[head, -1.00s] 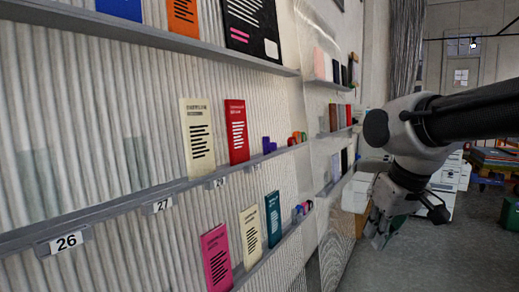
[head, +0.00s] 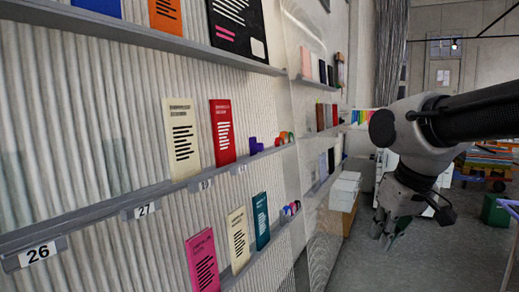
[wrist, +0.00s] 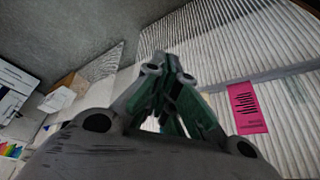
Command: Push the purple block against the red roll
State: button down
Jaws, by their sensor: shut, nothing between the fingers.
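The small purple block (head: 256,146) stands on the middle wall shelf, just right of a red card. Farther along the same shelf is a small cluster of rolls in red, orange and green; the red roll (head: 283,137) is among them, tiny and hard to separate. A gap shows between block and rolls. My gripper (head: 388,240) hangs fingers-down at the right, away from the shelf and lower than the block. It is shut and empty. In the wrist view my gripper (wrist: 168,64) shows its fingers together; I cannot make out the block or red roll there.
The middle shelf also holds a cream card (head: 181,138) and the red card (head: 222,132). The lower shelf holds a pink card (head: 203,260), also in the wrist view (wrist: 248,108), and small coloured items (head: 290,208). White boxes (head: 345,190) stand behind. Floor is open below my gripper.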

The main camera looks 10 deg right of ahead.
jog(key=c, duration=1.9)
grip_release()
jog(key=o, duration=0.3)
jog(key=shift+d+f, duration=0.3)
jog(key=shift+o, duration=1.4)
jog(key=shift+w+d+f+m+g, duration=0.3)
jog(key=shift+w+f+m+g, duration=0.15)
jog(key=shift+f, duration=0.1)
jog(key=shift+w+d+f+m+g, duration=0.35)
jog(key=shift+w+f+g, duration=0.1)
jog(key=shift+f, duration=0.1)
jog(key=m+t+y, duration=1)
jog(key=m+y, duration=0.3)
jog(key=m, duration=1.2)
send_near(263, 144)
jog(key=x, duration=1.1)
